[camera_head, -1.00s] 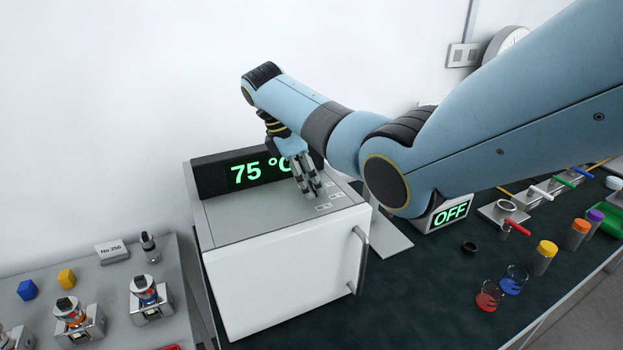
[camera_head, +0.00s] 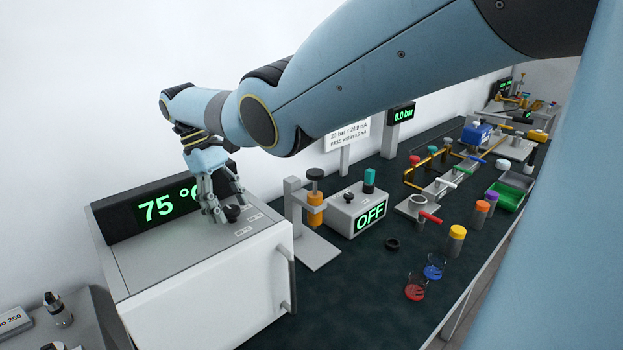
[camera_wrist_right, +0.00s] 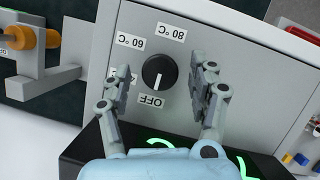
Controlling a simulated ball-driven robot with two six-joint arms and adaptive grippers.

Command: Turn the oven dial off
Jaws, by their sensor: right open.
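The oven (camera_head: 208,297) is a white box with a grey top at lower left in the head view. Its black display (camera_head: 120,213) shows 75 °C, partly hidden by my right gripper. The black oven dial (camera_head: 232,212) sits on the oven top. In the right wrist view the dial (camera_wrist_right: 159,71) has a white mark pointing down toward the OFF label (camera_wrist_right: 151,100); 60 °C and 80 °C labels lie above it. My right gripper (camera_head: 226,203) is open, its fingers on either side of the dial with gaps showing. My left gripper is not in view.
Right of the oven stand a small press with an orange cylinder (camera_head: 315,206) and a grey box with an OFF display (camera_head: 370,216). Red and blue beakers (camera_head: 415,288) and several capped bottles stand farther right.

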